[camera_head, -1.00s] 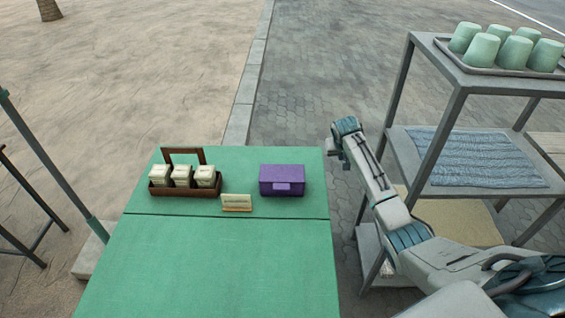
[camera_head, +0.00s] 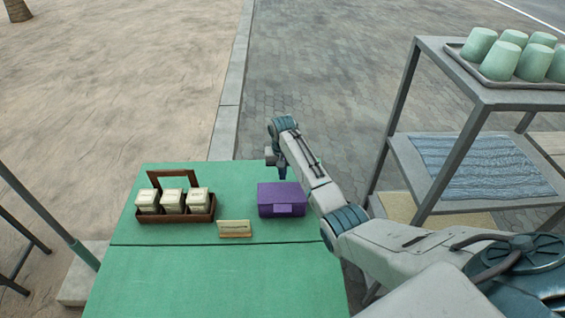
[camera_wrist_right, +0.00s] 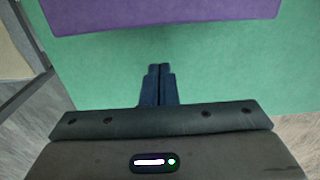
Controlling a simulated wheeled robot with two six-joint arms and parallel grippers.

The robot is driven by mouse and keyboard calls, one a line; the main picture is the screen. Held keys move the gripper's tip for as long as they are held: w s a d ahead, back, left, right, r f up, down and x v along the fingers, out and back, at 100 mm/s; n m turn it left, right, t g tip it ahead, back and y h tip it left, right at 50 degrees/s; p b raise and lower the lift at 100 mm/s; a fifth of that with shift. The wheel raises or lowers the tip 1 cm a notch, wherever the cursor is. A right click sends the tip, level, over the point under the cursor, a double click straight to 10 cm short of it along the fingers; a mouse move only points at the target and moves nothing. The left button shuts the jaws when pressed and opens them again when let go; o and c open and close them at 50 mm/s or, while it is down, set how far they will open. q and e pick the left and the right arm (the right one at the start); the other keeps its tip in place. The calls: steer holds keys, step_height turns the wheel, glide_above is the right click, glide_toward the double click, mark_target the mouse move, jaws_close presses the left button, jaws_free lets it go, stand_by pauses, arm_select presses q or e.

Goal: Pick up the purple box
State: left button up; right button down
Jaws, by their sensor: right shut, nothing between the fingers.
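The purple box (camera_head: 282,200) sits on the green table (camera_head: 180,277), near its right edge in the head view. In the right wrist view the purple box (camera_wrist_right: 160,12) fills the top edge, with green tabletop between it and my fingers. My right gripper (camera_head: 275,168) is over the far side of the box in the head view, beyond and above it. In the right wrist view its fingers (camera_wrist_right: 159,70) are together with nothing between them, apart from the box. My left gripper is not in view.
A brown wooden caddy (camera_head: 176,218) with white containers stands left of the box. A metal shelf (camera_head: 440,55) with a tray of green cups (camera_head: 502,55) stands to the right. The front of the table is clear.

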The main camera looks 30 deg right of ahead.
mark_target(284, 185)
steer(key=shift+f, duration=0.8)
steer(key=s+p, duration=0.1)
steer(key=s+a, duration=0.1)
steer(key=shift+s+r+p, duration=0.1)
steer(key=shift+s+p, duration=0.25)
steer(key=shift+s+a, duration=0.35)
steer(key=shift+s, duration=0.2)
